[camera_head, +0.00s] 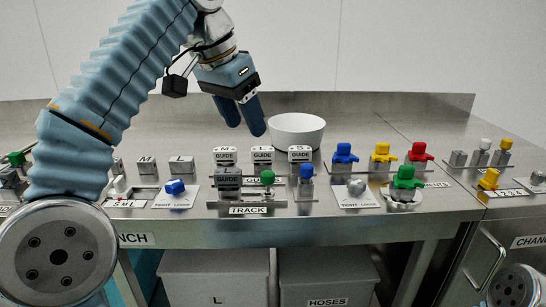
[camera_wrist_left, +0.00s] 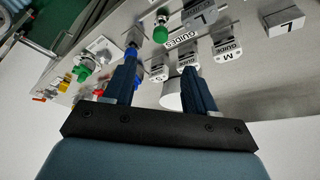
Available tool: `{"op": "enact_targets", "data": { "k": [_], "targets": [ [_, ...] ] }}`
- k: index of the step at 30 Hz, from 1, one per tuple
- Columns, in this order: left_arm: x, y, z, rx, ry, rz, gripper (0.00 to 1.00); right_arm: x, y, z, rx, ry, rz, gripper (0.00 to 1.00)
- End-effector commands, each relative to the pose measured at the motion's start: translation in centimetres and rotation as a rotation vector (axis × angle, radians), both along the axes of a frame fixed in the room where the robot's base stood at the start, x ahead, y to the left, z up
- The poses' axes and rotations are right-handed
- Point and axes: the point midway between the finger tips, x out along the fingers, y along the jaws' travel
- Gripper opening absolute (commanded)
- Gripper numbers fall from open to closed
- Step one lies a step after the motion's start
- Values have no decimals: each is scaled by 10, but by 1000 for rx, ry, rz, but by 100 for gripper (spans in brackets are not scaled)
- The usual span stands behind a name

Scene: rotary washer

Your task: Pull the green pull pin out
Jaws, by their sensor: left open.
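A green-topped pin (camera_head: 267,178) stands upright on the track plate, between a grey GUIDE block and a blue-topped pin (camera_head: 306,172). A green knob in the left wrist view (camera_wrist_left: 160,33) beside the GUIDES label seems to be the same pin. Another green handle (camera_head: 405,178) stands on a round base to the right; I cannot tell for sure which one is the pull pin. My left gripper (camera_head: 245,127) hangs open and empty above and behind the GUIDE blocks, apart from the pins. Its two blue fingers are spread in the left wrist view (camera_wrist_left: 161,62).
A white bowl (camera_head: 296,132) stands just right of my left gripper. GUIDE blocks (camera_head: 262,155) form a row behind the track (camera_head: 249,210). Blue, yellow and red handles (camera_head: 382,153) stand to the right. The back of the steel bench is mostly clear.

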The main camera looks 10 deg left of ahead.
Motion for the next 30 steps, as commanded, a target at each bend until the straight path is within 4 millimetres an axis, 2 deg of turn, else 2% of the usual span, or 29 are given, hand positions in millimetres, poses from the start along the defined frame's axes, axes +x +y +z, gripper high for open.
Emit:
{"op": "enact_targets", "data": {
  "k": [4, 8, 15, 21, 24, 30],
  "targets": [
    [2, -1, -6, 1, 0, 0, 56, -1, 0, 0, 0, 1, 0, 43],
    [7, -3, -21, 2, 2, 0, 56, -1, 0, 0, 0, 1, 0, 43],
    [26, -14, -79, 0, 3, 1, 56, 0, 0, -18, -1, 1, -2, 43],
    [39, -22, -112, 0, 2, 1, 56, -1, -1, -27, -3, 1, -4, 43],
    [43, -24, -122, 0, 2, 1, 56, -1, -1, -29, -3, 0, -4, 43],
    [46, -25, -128, -1, 2, 1, 56, 0, -1, -30, -3, 0, -4, 43]
  ]
}}
